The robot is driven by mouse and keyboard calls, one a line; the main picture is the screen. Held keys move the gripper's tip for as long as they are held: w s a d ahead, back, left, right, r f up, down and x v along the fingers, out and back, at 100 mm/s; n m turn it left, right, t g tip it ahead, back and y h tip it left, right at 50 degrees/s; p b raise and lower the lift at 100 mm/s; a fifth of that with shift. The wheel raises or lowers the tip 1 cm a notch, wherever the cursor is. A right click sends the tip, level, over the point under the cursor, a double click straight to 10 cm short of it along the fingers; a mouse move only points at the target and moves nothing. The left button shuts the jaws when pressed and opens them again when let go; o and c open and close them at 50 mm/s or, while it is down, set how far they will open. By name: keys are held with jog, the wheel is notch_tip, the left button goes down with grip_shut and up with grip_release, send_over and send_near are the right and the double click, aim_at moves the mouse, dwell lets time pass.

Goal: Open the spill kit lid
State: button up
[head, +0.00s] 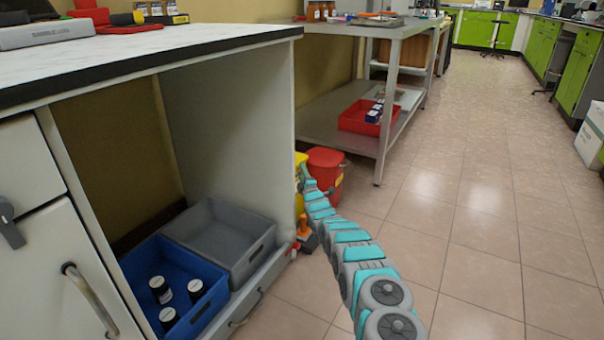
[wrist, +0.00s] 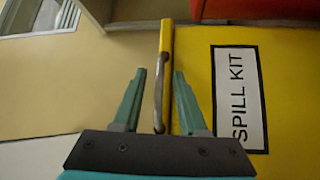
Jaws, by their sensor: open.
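The yellow spill kit (wrist: 290,110) fills the right of the wrist view, with its white "SPILL KIT" label (wrist: 238,97) turned sideways. In the head view a small part of yellow (head: 300,159) shows beside the cabinet's end panel. My gripper (wrist: 160,72) is open and empty at the kit's left edge. A thin metal bar (wrist: 158,100), like a handle, runs between the two teal fingers; I cannot tell whether they touch it. In the head view the gripper end is small and partly lost against the yellow. The lid's state cannot be told.
A red bin (head: 326,162) stands right of the kit. A small orange-and-dark object (head: 305,235) is on the floor below. The cabinet (head: 235,120) with grey (head: 222,238) and blue trays (head: 205,268) is at left. A metal shelf table (head: 390,100) is behind. Floor at right is clear.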

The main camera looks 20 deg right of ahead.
dwell(0.3)
grip_shut()
dwell(1.3)
